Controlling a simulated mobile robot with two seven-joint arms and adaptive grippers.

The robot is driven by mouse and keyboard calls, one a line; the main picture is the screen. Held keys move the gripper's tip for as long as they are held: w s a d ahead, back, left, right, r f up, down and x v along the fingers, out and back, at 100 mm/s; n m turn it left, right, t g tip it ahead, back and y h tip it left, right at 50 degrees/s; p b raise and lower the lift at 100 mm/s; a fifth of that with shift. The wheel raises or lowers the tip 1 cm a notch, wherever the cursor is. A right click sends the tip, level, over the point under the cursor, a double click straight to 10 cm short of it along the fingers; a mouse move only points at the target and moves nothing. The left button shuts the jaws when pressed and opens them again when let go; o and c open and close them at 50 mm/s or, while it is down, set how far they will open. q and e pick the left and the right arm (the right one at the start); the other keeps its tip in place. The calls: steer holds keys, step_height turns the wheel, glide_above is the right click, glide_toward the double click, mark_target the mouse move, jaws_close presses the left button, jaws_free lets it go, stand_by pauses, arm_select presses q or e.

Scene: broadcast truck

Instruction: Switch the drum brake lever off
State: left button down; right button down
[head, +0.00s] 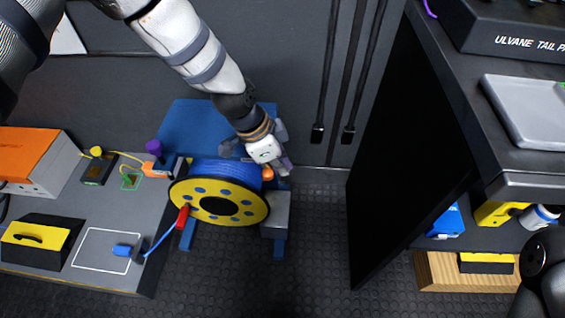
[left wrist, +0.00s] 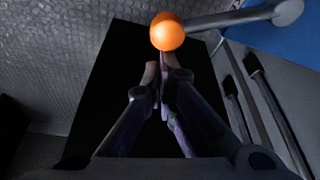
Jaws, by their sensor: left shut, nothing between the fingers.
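The cable drum (head: 196,208) has yellow flanges and blue cable, on a blue stand. The brake lever is a grey bar (left wrist: 235,17) ending in an orange ball knob (left wrist: 167,31); the knob (head: 267,174) also shows at the drum's right side in the head view. My left gripper (head: 287,164) is shut and empty beside the knob. In the left wrist view its fingertips (left wrist: 159,68) lie just below the knob in the picture; I cannot tell whether they touch it. The lever's pivot is hidden by my gripper in the head view.
A grey bench (head: 75,270) with an orange box (head: 38,160) and connectors stands left. A blue cable runs from the drum to it. A black panel (head: 400,170) stands right of the drum, with open floor (head: 315,235) between. Black cables (head: 330,75) hang behind.

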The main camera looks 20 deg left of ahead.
arm_select(q)
steer(key=shift+a, duration=0.1)
steer(key=s+a+m+g, duration=0.3)
steer(key=s+a+m, duration=0.2)
steer(key=a+m, duration=0.4)
steer(key=shift+s+m, duration=0.15)
steer(key=shift+m, duration=0.45)
steer(key=shift+a, duration=0.15)
stand_by(0.3)
step_height(320, 180, up, 10)
steer(key=p, duration=0.2)
steer(key=shift+d+f+p, duration=0.2)
steer(key=shift+d+p, duration=0.15)
steer(key=shift+p, duration=0.05)
